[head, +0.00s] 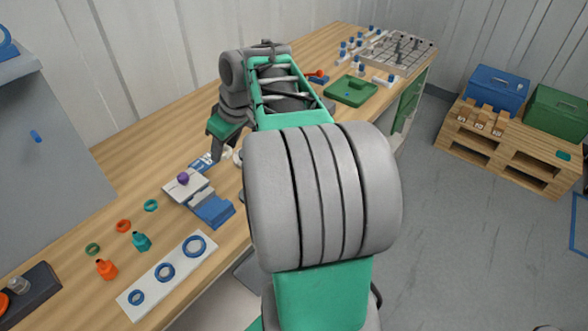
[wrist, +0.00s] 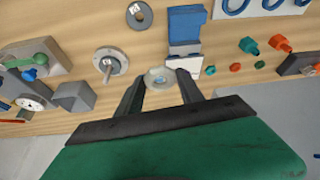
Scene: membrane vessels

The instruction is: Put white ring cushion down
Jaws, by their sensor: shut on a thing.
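The white ring cushion (wrist: 160,78) is a pale ring between the tips of my gripper (wrist: 161,80) in the wrist view. The two dark fingers are shut on its sides. The worktop lies behind it; I cannot tell whether the ring touches it. In the head view my gripper (head: 223,150) is over the wooden bench, and a small white part of the ring (head: 226,152) shows by the fingers. My arm hides much of the area to its right.
A blue and white clamp block (wrist: 186,40) stands close to the ring. A grey flange with a pin (wrist: 110,62) and a grey washer (wrist: 139,15) are nearby. A white board with blue rings (head: 168,275), small coloured fittings and a green tray (head: 351,91) share the bench (head: 110,190).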

